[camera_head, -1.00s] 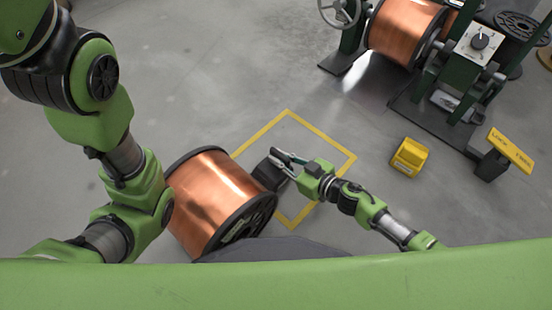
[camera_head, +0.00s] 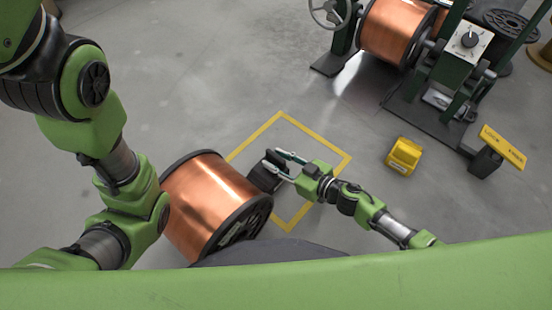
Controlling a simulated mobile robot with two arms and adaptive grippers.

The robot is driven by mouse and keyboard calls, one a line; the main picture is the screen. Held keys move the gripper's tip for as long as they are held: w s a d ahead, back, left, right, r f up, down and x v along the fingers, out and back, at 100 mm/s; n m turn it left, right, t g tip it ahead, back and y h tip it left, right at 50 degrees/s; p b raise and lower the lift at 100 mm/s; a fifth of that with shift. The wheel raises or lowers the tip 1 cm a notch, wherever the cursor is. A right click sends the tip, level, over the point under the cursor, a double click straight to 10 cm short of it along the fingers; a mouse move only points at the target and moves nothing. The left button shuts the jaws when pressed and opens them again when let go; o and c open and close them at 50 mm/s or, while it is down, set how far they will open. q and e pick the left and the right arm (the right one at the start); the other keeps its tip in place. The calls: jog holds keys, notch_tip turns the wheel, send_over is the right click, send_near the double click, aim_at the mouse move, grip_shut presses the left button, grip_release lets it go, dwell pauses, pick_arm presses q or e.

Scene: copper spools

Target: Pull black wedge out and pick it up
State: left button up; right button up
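The black wedge (camera_head: 264,180) is on the floor against the right side of the large copper spool (camera_head: 207,200), inside the yellow floor outline. My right gripper (camera_head: 272,158) is at the wedge's upper right end. Its two fingers are apart, with a dark part of the wedge between or just beneath their tips. I cannot tell whether they press on it. My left arm comes in from the left and bends down beside the spool; its gripper is out of view.
A yellow wedge-like block (camera_head: 404,156) stands to the right. A green machine with a copper spool (camera_head: 398,30) and a post with a yellow sign (camera_head: 503,147) are at the upper right. Open floor lies at the upper left.

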jog(key=v, duration=0.7)
jog(key=shift+s+d+r, duration=0.1)
jog(key=shift+d, duration=0.05)
jog(key=shift+s, duration=0.1)
dwell(0.4)
